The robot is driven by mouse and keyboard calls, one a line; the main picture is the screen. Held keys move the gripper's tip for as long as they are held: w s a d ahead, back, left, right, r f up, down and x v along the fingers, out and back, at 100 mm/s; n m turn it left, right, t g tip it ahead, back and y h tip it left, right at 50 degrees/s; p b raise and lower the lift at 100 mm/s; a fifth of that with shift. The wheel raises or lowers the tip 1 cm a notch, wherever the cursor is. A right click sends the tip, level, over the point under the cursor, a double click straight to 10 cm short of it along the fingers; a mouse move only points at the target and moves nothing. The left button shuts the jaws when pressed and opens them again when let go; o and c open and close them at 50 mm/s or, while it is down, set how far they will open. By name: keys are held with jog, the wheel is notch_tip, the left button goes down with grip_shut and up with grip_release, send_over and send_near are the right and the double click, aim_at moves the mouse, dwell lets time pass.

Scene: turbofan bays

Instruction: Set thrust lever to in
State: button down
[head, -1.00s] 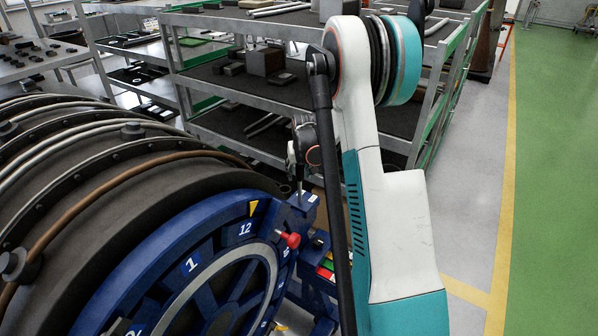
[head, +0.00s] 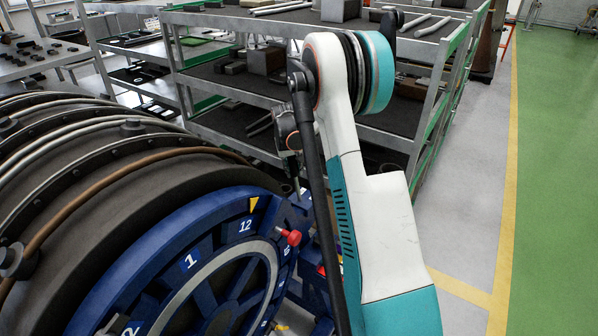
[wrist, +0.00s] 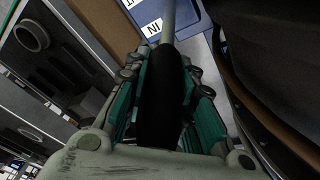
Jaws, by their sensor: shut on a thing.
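The thrust lever (wrist: 163,98) has a thick black grip on a grey rod. In the wrist view it runs up the middle of the picture, between the fingers. My gripper (wrist: 166,68) is shut on the black grip, with a green-padded finger on each side. Beyond the fingertips, the grey rod meets a blue panel with a white IN label (wrist: 151,27) just left of the rod. Another white label above it is cut off by the frame edge. In the head view my arm hides most of the gripper and lever.
The large dark engine casing (head: 110,190) fills the left of the head view, with a blue numbered ring (head: 170,240) and a red knob (head: 291,238) at its front. A metal shelf rack (head: 225,115) stands behind. Clear floor (head: 480,190) lies to the right.

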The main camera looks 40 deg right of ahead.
jog(key=shift+w+a+f+g+h+b, duration=0.15)
jog(key=shift+w+a+f+g+b, duration=0.1)
jog(key=shift+w+g, duration=0.3)
jog(key=shift+w+a+f+g+h+b, duration=0.15)
jog(key=shift+w+a+f+g+b, duration=0.15)
jog(key=shift+w, duration=0.35)
jog(key=shift+r, duration=0.1)
jog(key=c, duration=1.6)
grip_release()
jog(key=shift+o, duration=1.4)
jog(key=shift+w, duration=0.15)
jog(key=v, duration=1.2)
